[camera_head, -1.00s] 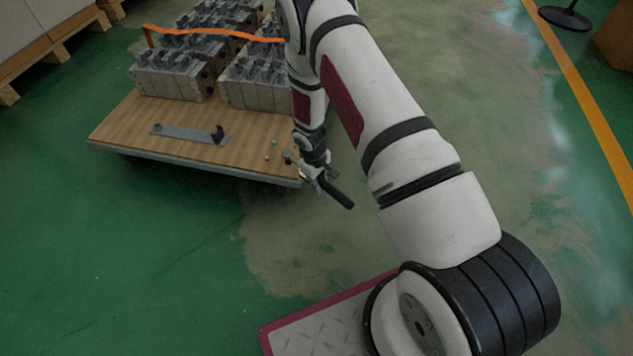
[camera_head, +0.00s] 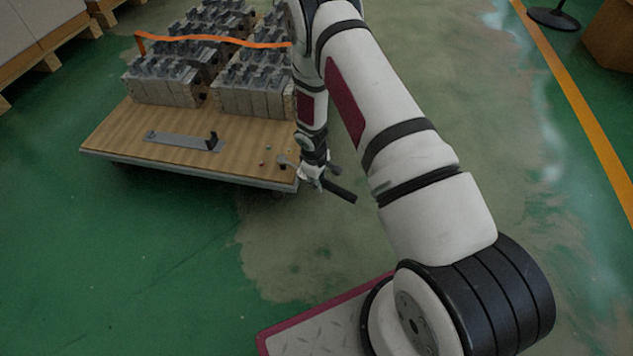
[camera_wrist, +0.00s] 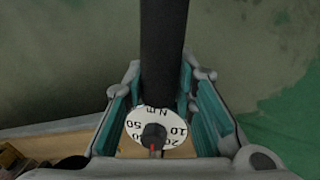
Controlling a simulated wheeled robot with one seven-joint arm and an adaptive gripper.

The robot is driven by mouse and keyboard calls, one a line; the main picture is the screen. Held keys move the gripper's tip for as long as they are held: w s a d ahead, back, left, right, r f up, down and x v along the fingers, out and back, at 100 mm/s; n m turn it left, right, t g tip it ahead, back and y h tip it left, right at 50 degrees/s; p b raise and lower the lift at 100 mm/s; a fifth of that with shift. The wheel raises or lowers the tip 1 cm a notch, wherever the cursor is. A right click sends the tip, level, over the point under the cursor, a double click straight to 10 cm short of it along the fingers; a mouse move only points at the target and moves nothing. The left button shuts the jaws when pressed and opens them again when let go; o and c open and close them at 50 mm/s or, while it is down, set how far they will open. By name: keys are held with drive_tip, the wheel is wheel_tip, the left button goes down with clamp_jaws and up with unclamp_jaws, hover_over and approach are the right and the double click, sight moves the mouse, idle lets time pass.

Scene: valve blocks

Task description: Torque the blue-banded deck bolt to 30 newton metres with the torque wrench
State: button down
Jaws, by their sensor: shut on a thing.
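My gripper (camera_head: 313,175) is at the right front corner of the cart's wooden deck. It is shut on the torque wrench, whose black handle (camera_head: 341,192) points right and toward me, out past the deck edge. The wrench's head end (camera_head: 284,161) is over the deck corner. In the wrist view, the wrench shaft (camera_wrist: 161,50) runs between the two teal-lined fingers of my gripper (camera_wrist: 160,100). Its white dial (camera_wrist: 137,120) is marked N.m, with a short red pointer at the lower side. A blue-banded bolt cannot be made out; the wrench head may cover it.
Small bolts (camera_head: 262,163) stand on the wooden deck (camera_head: 120,135) left of the wrench head. A grey bar with a black upright (camera_head: 180,141) lies on the deck. Rows of valve blocks (camera_head: 160,82) under an orange strap (camera_head: 210,39) fill the back.

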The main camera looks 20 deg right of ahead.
drive_tip(key=shift+w+d, duration=0.1)
drive_tip(key=shift+w, duration=0.1)
idle(0.3)
drive_tip(key=shift+w+d+n+p, duration=0.3)
drive_tip(key=shift+w+d+n, duration=0.35)
drive_tip(key=shift+d+n, duration=0.3)
drive_tip(key=shift+w+d+n+y+p, duration=0.35)
drive_tip(key=shift+w+d+n, duration=0.35)
drive_tip(key=shift+w+n, duration=0.2)
drive_tip(key=shift+s, duration=0.1)
drive_tip(key=shift+s+a+m+b, duration=0.65)
drive_tip(key=shift+s+a+m, duration=0.1)
drive_tip(key=shift+s+a, duration=0.1)
